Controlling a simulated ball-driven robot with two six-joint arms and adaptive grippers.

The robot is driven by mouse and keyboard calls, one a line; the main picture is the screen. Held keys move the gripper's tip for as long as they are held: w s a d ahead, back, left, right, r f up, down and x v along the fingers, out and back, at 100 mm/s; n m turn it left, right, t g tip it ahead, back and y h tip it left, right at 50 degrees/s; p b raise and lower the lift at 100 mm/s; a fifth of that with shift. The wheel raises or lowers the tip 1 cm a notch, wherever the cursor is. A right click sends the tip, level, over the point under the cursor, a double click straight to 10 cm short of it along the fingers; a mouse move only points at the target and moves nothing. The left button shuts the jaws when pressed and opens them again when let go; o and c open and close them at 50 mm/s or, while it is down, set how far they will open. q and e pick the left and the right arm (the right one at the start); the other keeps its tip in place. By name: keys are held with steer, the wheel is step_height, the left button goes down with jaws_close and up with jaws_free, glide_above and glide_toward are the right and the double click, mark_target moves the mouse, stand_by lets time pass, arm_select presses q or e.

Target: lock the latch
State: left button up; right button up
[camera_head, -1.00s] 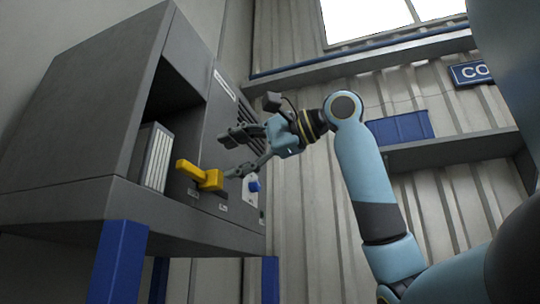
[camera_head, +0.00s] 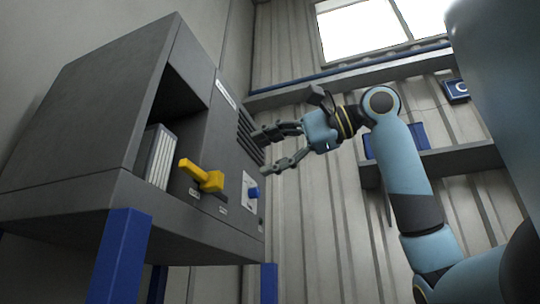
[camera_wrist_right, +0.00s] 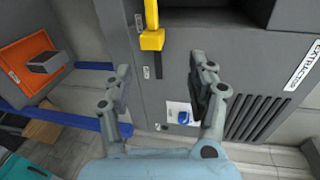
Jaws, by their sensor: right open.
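The latch is a yellow handle (camera_head: 203,177) on the front of the grey chassis (camera_head: 75,195), left of a blue knob (camera_head: 253,192) on a white plate. In the head view its bar points left and slightly up from its block. In the right wrist view the yellow handle (camera_wrist_right: 151,38) is at the top, beyond and between the fingertips. My right gripper (camera_head: 283,146) is open and empty, apart from the handle, to its right and a little higher. It also shows in the right wrist view (camera_wrist_right: 160,75). My left gripper is not in view.
The chassis stands on blue legs (camera_head: 120,255) and has an open bay holding a pale slatted block (camera_head: 158,158). A wall shelf (camera_head: 440,162) with a blue bin is behind my right arm. An orange tray (camera_wrist_right: 28,68) shows in the wrist view.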

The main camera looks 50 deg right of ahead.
mark_target(221, 180)
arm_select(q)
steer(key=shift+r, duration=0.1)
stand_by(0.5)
